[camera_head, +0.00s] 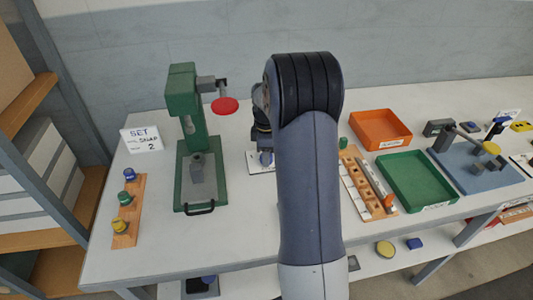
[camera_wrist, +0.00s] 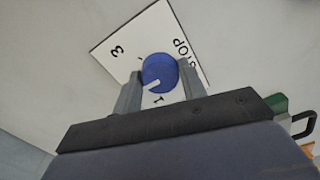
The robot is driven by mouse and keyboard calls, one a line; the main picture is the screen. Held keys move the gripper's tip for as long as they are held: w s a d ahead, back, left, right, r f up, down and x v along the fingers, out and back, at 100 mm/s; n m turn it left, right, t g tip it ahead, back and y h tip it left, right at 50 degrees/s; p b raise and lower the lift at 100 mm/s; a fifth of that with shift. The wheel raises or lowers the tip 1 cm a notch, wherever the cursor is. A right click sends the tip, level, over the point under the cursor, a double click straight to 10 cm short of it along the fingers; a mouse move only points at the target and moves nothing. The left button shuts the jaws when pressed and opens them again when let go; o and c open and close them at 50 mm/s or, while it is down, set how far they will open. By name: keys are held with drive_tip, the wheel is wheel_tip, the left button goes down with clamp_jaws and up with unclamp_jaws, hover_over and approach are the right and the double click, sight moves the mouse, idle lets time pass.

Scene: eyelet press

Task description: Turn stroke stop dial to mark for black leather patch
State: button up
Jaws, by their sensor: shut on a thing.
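The stroke stop dial (camera_wrist: 158,70) is a round blue knob with a white pointer line, on a white plate (camera_wrist: 118,65). My gripper (camera_wrist: 162,80) is shut on the dial, one finger on each side. The pointer line slants down-left in the wrist view, between the printed 1 and 3 and closer to the 1. The word STOP is partly covered by a finger, and the plate's lower left is hidden too. In the head view the plate (camera_head: 258,168) lies right of the green press (camera_head: 183,95), and my arm hides part of it. I cannot pick out a black leather patch.
A card (camera_head: 142,138) reading SET, with smaller text and a 2, stands left of the press. A wooden strip (camera_head: 127,225) with coloured knobs lies in front of it. Orange tray (camera_head: 380,115), green tray (camera_head: 390,185) and blue-based tool (camera_head: 480,180) are to the right.

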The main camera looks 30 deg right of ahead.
drive_tip(key=shift+c, duration=0.7)
drive_tip(key=m, duration=0.5)
drive_tip(key=shift+m+p, duration=0.35)
drive_tip(key=shift+m, duration=0.05)
drive_tip(key=m, duration=0.6)
drive_tip(key=o, duration=1)
drive_tip(key=shift+c, duration=0.2)
drive_tip(key=shift+r, duration=0.1)
